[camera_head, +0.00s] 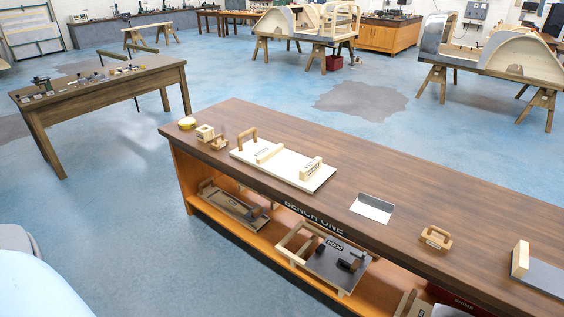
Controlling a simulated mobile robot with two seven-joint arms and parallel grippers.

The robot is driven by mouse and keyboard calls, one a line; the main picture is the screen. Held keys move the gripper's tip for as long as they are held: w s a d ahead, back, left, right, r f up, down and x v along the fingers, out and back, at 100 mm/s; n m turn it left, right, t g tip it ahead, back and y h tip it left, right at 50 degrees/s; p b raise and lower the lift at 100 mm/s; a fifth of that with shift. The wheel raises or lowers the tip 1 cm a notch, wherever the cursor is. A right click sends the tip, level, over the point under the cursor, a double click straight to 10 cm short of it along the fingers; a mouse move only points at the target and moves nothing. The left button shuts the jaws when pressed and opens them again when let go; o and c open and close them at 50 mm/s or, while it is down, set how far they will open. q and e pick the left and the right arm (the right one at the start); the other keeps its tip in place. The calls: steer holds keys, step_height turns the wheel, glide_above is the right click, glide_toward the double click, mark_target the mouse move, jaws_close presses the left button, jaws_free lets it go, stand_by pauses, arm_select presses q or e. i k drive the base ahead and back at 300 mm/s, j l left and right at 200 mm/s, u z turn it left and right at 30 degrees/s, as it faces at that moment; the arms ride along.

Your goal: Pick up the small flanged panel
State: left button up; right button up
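The small flanged panel (371,211) lies on the brown top of the long workbench (341,190), near its front edge. It has a pale flat face, and a darker flange stands up along its back side. Nothing touches it, and clear wood surrounds it. Neither of my grippers shows in the head view, so their state is hidden.
A large white board (283,173) with wooden blocks lies left of the panel. A small wooden handled piece (435,238) sits to its right, then a grey plate (541,274) with an upright wooden block. The shelf below holds framed panels (326,259).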

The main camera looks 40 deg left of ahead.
mark_target(380, 210)
steer(key=i+j+u, duration=0.2)
steer(key=i+j, duration=0.2)
steer(key=i+j+u, duration=0.15)
steer(key=i+j, duration=0.2)
steer(key=i, duration=0.2)
steer(key=i+j+u, duration=0.2)
steer(key=i, duration=0.25)
steer(key=j, duration=0.1)
